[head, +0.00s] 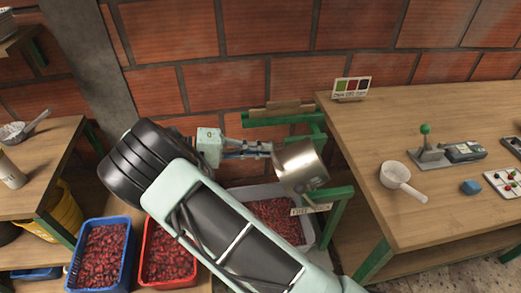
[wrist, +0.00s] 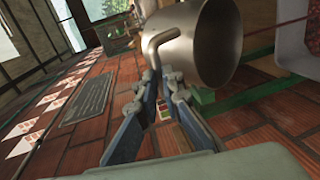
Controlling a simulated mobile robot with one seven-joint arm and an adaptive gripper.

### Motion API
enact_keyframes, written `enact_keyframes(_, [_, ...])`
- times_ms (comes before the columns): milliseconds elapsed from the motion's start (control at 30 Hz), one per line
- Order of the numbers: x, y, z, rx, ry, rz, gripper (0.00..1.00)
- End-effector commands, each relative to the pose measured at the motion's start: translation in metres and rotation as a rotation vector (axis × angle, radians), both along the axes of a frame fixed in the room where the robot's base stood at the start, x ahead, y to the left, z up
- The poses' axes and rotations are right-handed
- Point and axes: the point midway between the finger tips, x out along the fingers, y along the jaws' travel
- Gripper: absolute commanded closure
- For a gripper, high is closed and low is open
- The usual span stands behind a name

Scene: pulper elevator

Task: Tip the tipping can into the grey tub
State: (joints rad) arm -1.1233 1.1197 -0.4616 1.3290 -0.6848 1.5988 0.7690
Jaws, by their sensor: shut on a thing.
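The tipping can (head: 297,164) is a shiny metal cylinder, held tilted above the grey tub (head: 247,190) in the head view. The tub stands low between the tables and holds many red cherries. My gripper (head: 268,150) is shut on the can's handle, to the left of the can. In the wrist view the can (wrist: 207,45) fills the upper middle, and its bent handle (wrist: 153,42) runs down between the fingertips (wrist: 160,82). I cannot tell whether anything is in the can or pouring out. My arm hides the tub's lower left part.
A blue crate (head: 70,272) and a red crate (head: 146,238) of cherries stand left of the tub. A wooden table (head: 400,115) with a white scoop (head: 396,175) is at right. A green frame (head: 318,130) and a label (head: 311,209) are close to the can.

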Motion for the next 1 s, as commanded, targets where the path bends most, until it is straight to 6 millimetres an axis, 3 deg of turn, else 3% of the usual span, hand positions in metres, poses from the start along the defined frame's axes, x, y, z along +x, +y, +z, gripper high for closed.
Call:
enact_keyframes(33, [-0.005, -0.006, -0.022, 0.020, 0.027, -0.014, 1.00])
enact_keyframes(67, [-0.005, -0.006, -0.022, 0.021, 0.028, -0.014, 0.90])
enact_keyframes(200, [-0.005, -0.006, -0.022, 0.018, 0.028, -0.015, 0.74])
enact_keyframes(567, [-0.004, -0.005, -0.019, 0.017, 0.026, -0.015, 0.73])
enact_keyframes(733, [-0.008, 0.013, -0.015, 0.019, 0.023, -0.011, 0.73])
enact_keyframes(1000, [-0.021, 0.066, 0.000, 0.016, 0.017, -0.005, 0.73])
